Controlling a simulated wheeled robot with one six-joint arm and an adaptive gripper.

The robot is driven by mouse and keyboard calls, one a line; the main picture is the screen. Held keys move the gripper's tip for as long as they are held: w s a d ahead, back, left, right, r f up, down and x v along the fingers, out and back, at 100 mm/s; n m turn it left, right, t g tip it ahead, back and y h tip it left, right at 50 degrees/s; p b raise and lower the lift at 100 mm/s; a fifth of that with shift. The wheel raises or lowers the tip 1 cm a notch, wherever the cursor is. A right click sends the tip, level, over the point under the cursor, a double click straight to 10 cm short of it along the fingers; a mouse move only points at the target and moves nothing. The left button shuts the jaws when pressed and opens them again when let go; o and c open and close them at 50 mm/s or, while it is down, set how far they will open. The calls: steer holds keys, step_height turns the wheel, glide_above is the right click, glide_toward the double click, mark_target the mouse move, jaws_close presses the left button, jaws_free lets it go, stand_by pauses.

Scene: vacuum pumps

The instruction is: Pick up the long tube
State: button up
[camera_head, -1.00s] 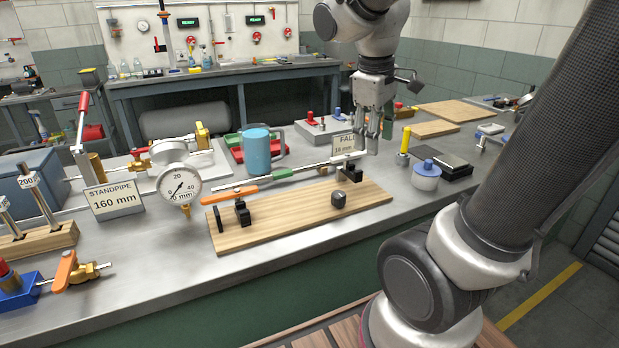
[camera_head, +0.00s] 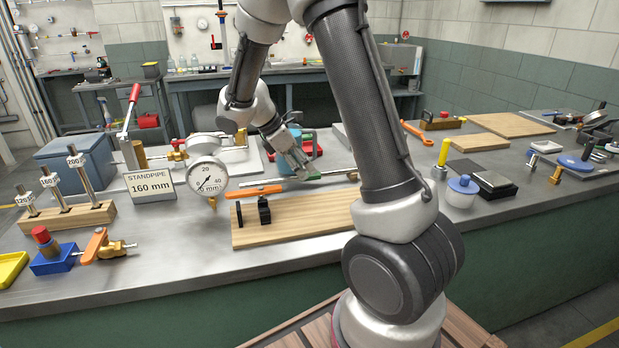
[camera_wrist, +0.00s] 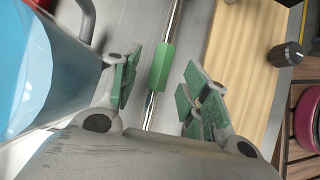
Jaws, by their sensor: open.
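A long silver tube (camera_head: 338,178) with a green sleeve (camera_head: 314,177) lies across the workbench, just behind the wooden board. In the wrist view the tube (camera_wrist: 149,108) runs between my fingers, and the green sleeve (camera_wrist: 162,67) is just beyond or level with the fingertips. My gripper (camera_head: 297,170) is open, pointing down over the tube. In the wrist view its green-padded fingers (camera_wrist: 160,90) stand on either side, with gaps to the tube. My arm hides the tube's right end.
The wooden board (camera_head: 290,232) with black supports (camera_head: 264,211) is in front. A pressure gauge (camera_head: 208,178) stands left. A blue mug (camera_wrist: 30,75) is close beside my left finger. A dark knob (camera_wrist: 287,54) is on the right. A rack of tubes (camera_head: 70,220) stands far left.

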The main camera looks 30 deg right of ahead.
mark_target(310, 177)
steer(key=shift+x, duration=1.45)
steer(key=shift+s, duration=0.1)
jaws_close()
